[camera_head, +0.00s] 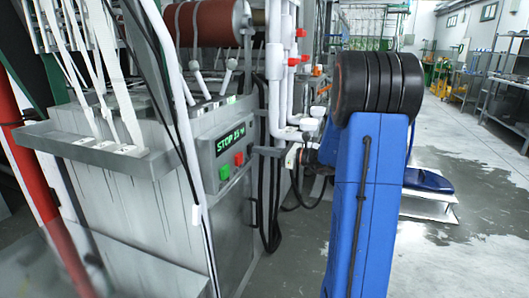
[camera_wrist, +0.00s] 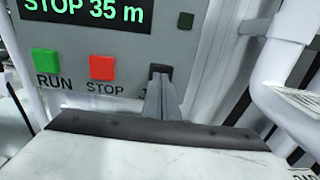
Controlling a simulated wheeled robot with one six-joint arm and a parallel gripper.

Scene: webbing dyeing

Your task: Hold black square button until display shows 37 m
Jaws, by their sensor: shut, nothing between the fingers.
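The display (camera_wrist: 88,12) reads "STOP 35 m" in green in the wrist view; it also shows on the machine's panel in the head view (camera_head: 230,137). The black square button (camera_wrist: 161,68) is at the right of the button row, mostly covered by my gripper's tip. My gripper (camera_wrist: 160,88) is shut and empty, its fingertips pointing at the button. They appear to be at or against it; I cannot tell whether it is pressed in. The label under the button is mostly hidden. In the head view the gripper is largely hidden by my arm.
A green RUN button (camera_wrist: 46,62) and a red STOP button (camera_wrist: 102,67) sit left of the black one. A small dark square (camera_wrist: 186,20) is above right. White pipes (camera_wrist: 284,60) stand close to the panel's right. Open floor (camera_head: 460,255) lies at right.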

